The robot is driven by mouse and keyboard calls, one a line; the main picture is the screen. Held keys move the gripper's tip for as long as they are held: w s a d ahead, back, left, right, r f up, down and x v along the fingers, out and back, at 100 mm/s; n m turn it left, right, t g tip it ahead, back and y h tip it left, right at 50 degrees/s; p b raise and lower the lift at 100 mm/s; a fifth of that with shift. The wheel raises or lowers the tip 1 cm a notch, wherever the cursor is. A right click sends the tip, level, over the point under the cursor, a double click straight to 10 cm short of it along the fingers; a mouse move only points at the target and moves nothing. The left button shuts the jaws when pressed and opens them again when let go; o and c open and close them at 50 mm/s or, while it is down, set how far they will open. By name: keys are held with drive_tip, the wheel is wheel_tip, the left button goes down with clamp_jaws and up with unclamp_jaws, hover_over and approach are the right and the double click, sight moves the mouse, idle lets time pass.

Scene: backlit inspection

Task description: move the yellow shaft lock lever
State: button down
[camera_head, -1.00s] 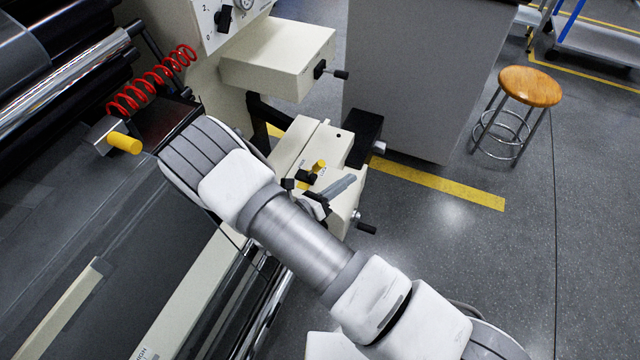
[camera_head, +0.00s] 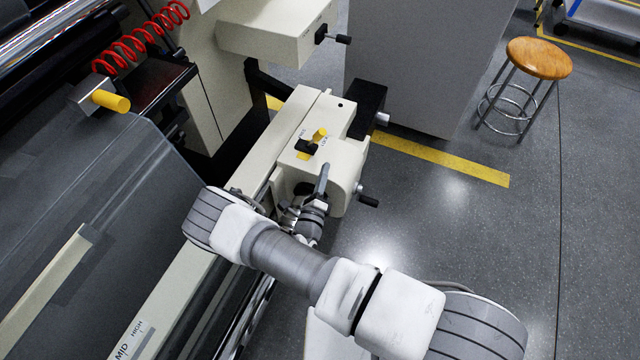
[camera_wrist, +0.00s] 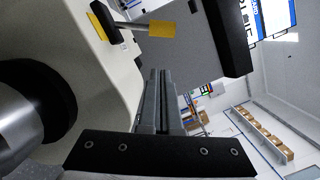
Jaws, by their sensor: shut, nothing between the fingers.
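The yellow lever (camera_head: 319,134) stands on a dark pivot on top of the cream housing (camera_head: 342,160), between small printed labels. In the wrist view the yellow grip (camera_wrist: 161,29) sits on a metal rod that runs left to a black hub (camera_wrist: 104,22). My gripper (camera_head: 323,168) is just below the lever in the head view, close to the housing, its fingers pointing up the picture. In the wrist view the grey fingers of my gripper (camera_wrist: 158,74) are together and empty. Their tips are below the yellow grip, with a visible gap between.
A black-handled crank (camera_head: 368,200) juts from the housing's right side. Another yellow knob (camera_head: 110,101) is by the red coiled hose (camera_head: 140,38) at left. A cream box (camera_head: 275,30) overhangs behind. A stool (camera_head: 538,60) stands on open floor at right.

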sight(315, 138)
drive_tip(key=x, duration=0.4)
drive_tip(key=shift+f+b, duration=0.15)
drive_tip(key=shift+b, duration=0.2)
drive_tip(key=shift+w+a+r, duration=0.6)
drive_tip(key=shift+w+a, duration=0.1)
drive_tip(key=shift+w, duration=0.15)
drive_tip(key=shift+w+a+r+b, duration=0.35)
drive_tip(key=shift+w, duration=0.15)
